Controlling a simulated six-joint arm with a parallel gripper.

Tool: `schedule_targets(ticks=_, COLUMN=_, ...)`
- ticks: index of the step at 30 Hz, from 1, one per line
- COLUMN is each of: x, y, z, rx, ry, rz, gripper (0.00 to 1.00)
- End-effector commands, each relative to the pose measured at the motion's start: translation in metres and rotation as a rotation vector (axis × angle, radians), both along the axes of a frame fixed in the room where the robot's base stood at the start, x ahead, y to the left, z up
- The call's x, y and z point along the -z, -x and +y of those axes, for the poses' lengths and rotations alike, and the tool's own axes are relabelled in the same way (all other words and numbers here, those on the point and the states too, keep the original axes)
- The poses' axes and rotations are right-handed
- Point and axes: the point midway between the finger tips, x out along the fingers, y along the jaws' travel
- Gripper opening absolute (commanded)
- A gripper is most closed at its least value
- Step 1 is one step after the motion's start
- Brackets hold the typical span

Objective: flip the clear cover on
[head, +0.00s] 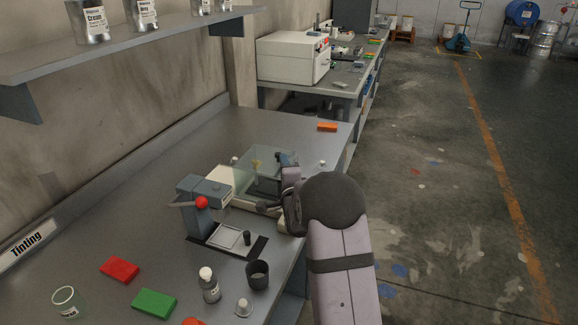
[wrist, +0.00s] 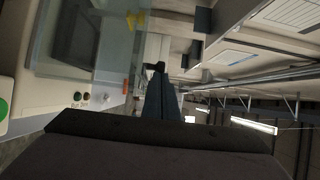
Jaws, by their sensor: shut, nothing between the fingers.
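The clear cover (head: 262,166) is a greenish see-through box on a pale machine (head: 238,202) on the bench. A yellow part shows through it. In the wrist view the clear cover (wrist: 122,42) fills the upper left, and the yellow part is at the top. I cannot tell for sure how far the cover is tilted.
A grey press with a red knob (head: 201,202) stands just left of the machine. A black cup (head: 257,274), a capped bottle (head: 209,285), red (head: 120,269) and green (head: 154,303) blocks and a glass beaker (head: 67,301) lie nearer. The bench behind is mostly clear, with an orange block (head: 327,127).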

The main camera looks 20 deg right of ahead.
Motion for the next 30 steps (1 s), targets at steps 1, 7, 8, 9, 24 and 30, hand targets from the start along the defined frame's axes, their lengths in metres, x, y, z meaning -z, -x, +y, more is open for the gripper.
schedule_targets(ticks=1, x=0.002, y=-0.011, z=0.013, rx=-0.01, ry=0.004, rz=-0.009, gripper=0.0)
schedule_targets(ticks=7, x=0.001, y=-0.04, z=0.042, rx=-0.009, ry=0.003, rz=-0.01, gripper=0.0)
schedule_targets(ticks=8, x=0.001, y=-0.043, z=0.045, rx=-0.008, ry=0.002, rz=-0.009, gripper=0.0)
schedule_targets(ticks=9, x=0.0, y=-0.045, z=0.048, rx=-0.008, ry=0.002, rz=-0.007, gripper=0.0)
schedule_targets(ticks=24, x=-0.001, y=-0.045, z=0.048, rx=-0.005, ry=0.001, rz=-0.005, gripper=0.0)
schedule_targets(ticks=30, x=0.0, y=-0.032, z=0.039, rx=-0.003, ry=0.001, rz=-0.005, gripper=0.0)
